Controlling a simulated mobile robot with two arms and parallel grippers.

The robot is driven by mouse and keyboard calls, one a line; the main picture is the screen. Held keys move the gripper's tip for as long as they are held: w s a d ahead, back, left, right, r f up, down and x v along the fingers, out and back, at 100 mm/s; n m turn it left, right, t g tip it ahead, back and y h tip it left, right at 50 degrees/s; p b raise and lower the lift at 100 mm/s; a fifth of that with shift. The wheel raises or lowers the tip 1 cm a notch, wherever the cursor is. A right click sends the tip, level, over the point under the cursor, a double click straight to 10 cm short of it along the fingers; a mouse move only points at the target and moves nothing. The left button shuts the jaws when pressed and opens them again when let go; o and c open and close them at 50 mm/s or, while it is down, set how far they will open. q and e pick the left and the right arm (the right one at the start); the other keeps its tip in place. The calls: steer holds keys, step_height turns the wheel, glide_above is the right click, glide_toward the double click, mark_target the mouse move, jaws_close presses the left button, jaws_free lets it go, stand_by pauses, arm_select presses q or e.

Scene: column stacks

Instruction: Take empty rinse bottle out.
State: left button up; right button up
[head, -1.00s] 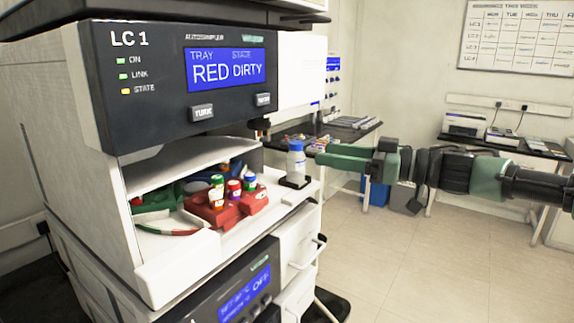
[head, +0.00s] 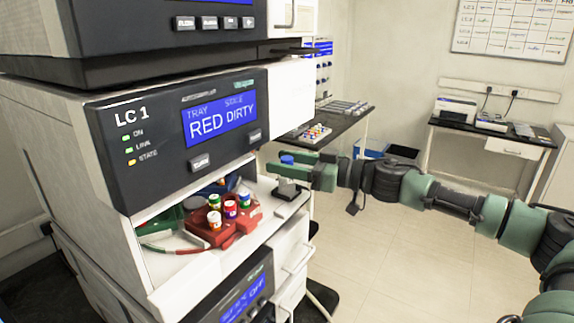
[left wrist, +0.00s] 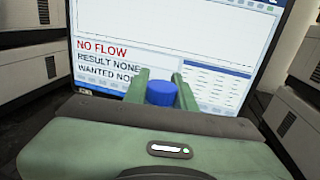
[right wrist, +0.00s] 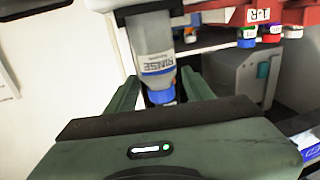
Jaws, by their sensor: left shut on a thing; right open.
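The rinse bottle (right wrist: 152,45) has a grey translucent body, a RINSE label and a blue cap. It stands in a dark holder (head: 287,191) at the right front of the LC 1 tray bay. In the head view its blue cap (head: 287,159) shows at my right gripper (head: 300,168). That gripper is open, with its fingers on either side of the bottle near the cap in the right wrist view, which shows the scene upside down. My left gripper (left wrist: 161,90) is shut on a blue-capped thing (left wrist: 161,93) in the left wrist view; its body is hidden.
A red tray (head: 245,222) with several capped vials sits beside the bottle in the bay. The LC 1 panel (head: 190,130) overhangs it and reads RED DIRTY. A screen (left wrist: 180,40) reading NO FLOW faces my left gripper. Open floor lies to the right.

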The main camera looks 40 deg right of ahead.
steer(key=shift+w+a+r+p, duration=0.3)
steer(key=shift+w+a+p, duration=0.3)
steer(key=shift+w, duration=0.2)
steer(key=shift+w+a+f, duration=0.15)
steer(key=shift+w+f, duration=0.1)
steer(key=shift+f, duration=0.05)
steer(key=c, duration=1.1)
